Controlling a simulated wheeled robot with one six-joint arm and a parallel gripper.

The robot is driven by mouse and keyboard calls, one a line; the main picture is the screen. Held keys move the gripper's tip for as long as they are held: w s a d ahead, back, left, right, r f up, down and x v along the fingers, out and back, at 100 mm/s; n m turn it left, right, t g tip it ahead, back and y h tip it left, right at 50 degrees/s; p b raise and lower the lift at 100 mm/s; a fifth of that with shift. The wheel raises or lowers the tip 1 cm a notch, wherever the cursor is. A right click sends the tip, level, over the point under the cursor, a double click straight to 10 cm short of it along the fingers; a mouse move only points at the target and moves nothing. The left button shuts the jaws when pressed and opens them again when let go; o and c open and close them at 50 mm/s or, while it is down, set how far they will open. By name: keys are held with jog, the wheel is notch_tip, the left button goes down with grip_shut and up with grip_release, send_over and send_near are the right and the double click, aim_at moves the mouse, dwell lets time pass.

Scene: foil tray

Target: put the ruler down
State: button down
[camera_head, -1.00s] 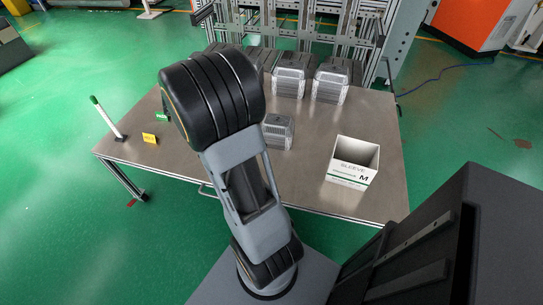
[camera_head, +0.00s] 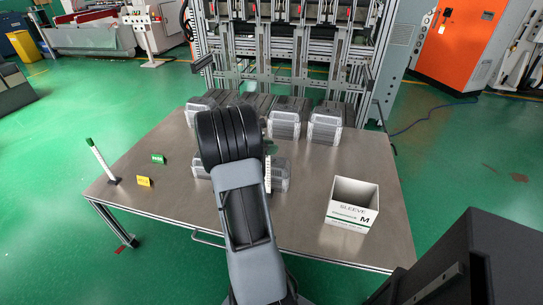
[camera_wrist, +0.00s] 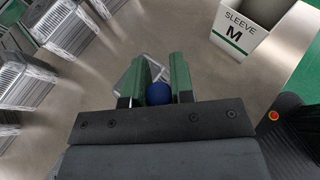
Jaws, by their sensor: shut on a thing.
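My gripper (camera_wrist: 160,90) shows in the wrist view, its two green fingers shut on a round blue part of the ruler (camera_wrist: 159,94). In the head view, a pale strip with fine marks (camera_head: 268,173) shows beside my arm and looks like the ruler's edge. I cannot tell whether the ruler touches the table (camera_head: 310,235).
A white SLEEVE M box (camera_head: 351,204) stands open at the right. Several grey cases (camera_head: 325,124) stand at the back, and one is partly behind my arm. A green-tipped white stick (camera_head: 101,160), a yellow tag (camera_head: 144,181) and a green tag (camera_head: 158,158) are at left. The front-left table is clear.

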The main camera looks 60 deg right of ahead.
aim_at(267, 172)
jog(key=shift+d+f+b, duration=0.2)
jog(key=shift+f, duration=0.8)
jog(key=shift+d+f+b, duration=0.15)
jog(key=shift+f+b, duration=0.05)
jog(key=shift+f, duration=0.75)
jog(key=shift+f, duration=0.2)
jog(key=c, duration=1)
grip_release()
